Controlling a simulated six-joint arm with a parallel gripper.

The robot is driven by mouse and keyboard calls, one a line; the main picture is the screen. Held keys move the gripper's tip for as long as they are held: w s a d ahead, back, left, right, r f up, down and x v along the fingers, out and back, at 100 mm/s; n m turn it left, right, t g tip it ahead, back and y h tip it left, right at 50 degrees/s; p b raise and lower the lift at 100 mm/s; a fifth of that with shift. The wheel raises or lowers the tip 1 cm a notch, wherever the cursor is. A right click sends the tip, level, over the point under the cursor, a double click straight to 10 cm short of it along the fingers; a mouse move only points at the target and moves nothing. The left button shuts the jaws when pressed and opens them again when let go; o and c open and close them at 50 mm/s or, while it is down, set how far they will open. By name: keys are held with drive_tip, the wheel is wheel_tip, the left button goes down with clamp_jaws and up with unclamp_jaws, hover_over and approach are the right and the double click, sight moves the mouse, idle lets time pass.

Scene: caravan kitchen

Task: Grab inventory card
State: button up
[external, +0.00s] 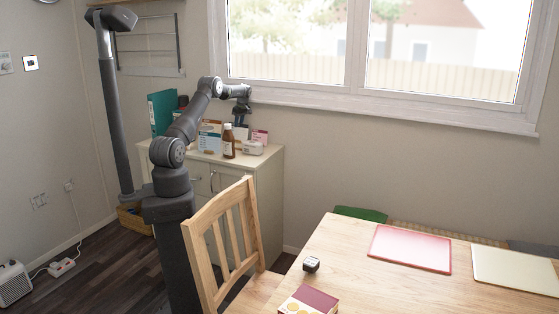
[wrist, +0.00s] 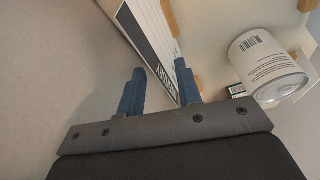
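The inventory card is a white sheet with a dark lettered strip (wrist: 150,42) along one edge, standing at a slant in the wrist view. My gripper (wrist: 160,67) has its two blue fingers apart. The strip's lower end reaches into the gap between them, close to the right finger; a clear gap shows on the left finger's side. I cannot tell if the right finger touches it. In the external view my gripper (external: 240,123) points down over the back of the cabinet top, and I cannot pick out the card there for sure.
A white cylindrical container (wrist: 265,62) with a barcode is right of the fingers. The cabinet (external: 262,190) carries a brown bottle (external: 229,142), a small white box (external: 252,148) and a green binder (external: 161,112). The window wall is close behind. A wooden chair (external: 228,240) stands in front.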

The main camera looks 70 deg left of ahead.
drive_tip(key=shift+f, duration=0.25)
idle(0.4)
